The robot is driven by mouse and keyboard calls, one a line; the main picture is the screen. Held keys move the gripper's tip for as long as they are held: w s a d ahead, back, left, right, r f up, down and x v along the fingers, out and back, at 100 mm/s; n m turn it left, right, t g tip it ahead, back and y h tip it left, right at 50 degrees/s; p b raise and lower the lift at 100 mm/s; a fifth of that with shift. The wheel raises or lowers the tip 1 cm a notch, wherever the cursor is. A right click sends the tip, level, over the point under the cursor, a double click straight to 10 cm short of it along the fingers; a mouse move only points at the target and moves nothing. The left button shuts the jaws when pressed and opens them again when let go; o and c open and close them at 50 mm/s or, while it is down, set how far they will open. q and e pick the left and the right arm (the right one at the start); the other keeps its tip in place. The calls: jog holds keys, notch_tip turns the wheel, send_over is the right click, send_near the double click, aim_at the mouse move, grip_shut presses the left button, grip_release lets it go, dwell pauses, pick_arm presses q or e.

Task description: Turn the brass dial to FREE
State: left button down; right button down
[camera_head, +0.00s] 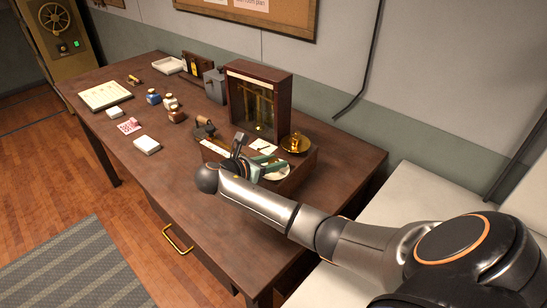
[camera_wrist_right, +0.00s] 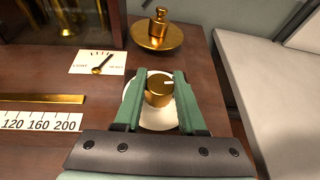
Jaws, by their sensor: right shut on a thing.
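The brass dial (camera_wrist_right: 158,92) is a round knob on a white plate (camera_wrist_right: 159,123), set on the brown wooden base of the balance. A pale mark on its top points to the right in the right wrist view. My right gripper (camera_wrist_right: 159,77) is shut on the knob, with one green finger on each side. In the head view my right gripper (camera_head: 268,166) is over the base's front right part and hides the knob. I cannot read any lettering around the dial, so FREE is not visible. My left gripper is not in view.
A glass-fronted balance case (camera_head: 258,100) stands behind the dial. A brass pan with a weight (camera_head: 295,143) is close by at right. A card with a pointer (camera_wrist_right: 100,63) and a numbered scale (camera_wrist_right: 40,121) lie left of the dial. Small bottles (camera_head: 170,100) stand further left.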

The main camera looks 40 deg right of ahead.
jog(key=shift+m+g, duration=0.6)
jog(key=shift+g, duration=0.1)
jog(key=shift+c, duration=2.4)
grip_release()
jog(key=v, duration=1.2)
jog(key=shift+a, duration=0.2)
jog(key=shift+r, duration=0.1)
